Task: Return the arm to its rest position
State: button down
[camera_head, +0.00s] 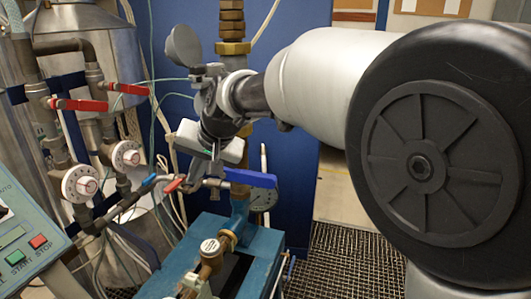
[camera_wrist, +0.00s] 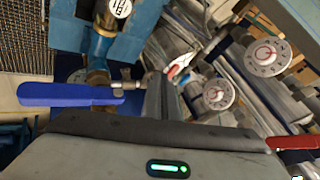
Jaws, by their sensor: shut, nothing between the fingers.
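My arm (camera_head: 335,75) reaches in from the right of the head view, bent, with the wrist over the test bench pipework. My gripper (camera_head: 197,182) points down among the pipes and valves, left of the blue lever handle (camera_head: 250,178). Its fingers are shut and empty. In the wrist view my gripper (camera_wrist: 166,95) shows as dark fingers above the grey hand body with a green light. The blue lever handle (camera_wrist: 70,95) lies to their left, apart from them. Whether the fingertips touch the pipework behind them cannot be told.
Red lever handles (camera_head: 78,104) and white dials (camera_head: 80,183) sit on pipes at the left. A small red handle (camera_head: 174,185) is close to the fingers. A teal bench (camera_head: 262,262) stands below, a control panel (camera_head: 28,240) at lower left. Open floor (camera_head: 335,190) shows behind my arm.

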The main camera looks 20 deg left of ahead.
jog(key=d+r+m+t+h, duration=0.1)
jog(key=d+r, duration=0.1)
jog(key=d, duration=1.3)
jog(key=d+r+m+t+h, duration=0.1)
jog(key=d+r+h, duration=0.15)
jog(key=d, duration=1.15)
jog(key=s+d+f+m+h, duration=0.1)
jog(key=s+d+f, duration=0.1)
jog(key=s+d, duration=0.5)
jog(key=s+d+f+m+h+p, duration=0.1)
jog(key=s+d+f+h, duration=0.1)
jog(key=s+d, duration=0.6)
jog(key=d+f, duration=0.1)
jog(key=d, duration=0.4)
jog(key=shift+s+d+f+t, duration=0.15)
jog(key=shift+d+f+t, duration=0.05)
jog(key=shift+d+t, duration=0.1)
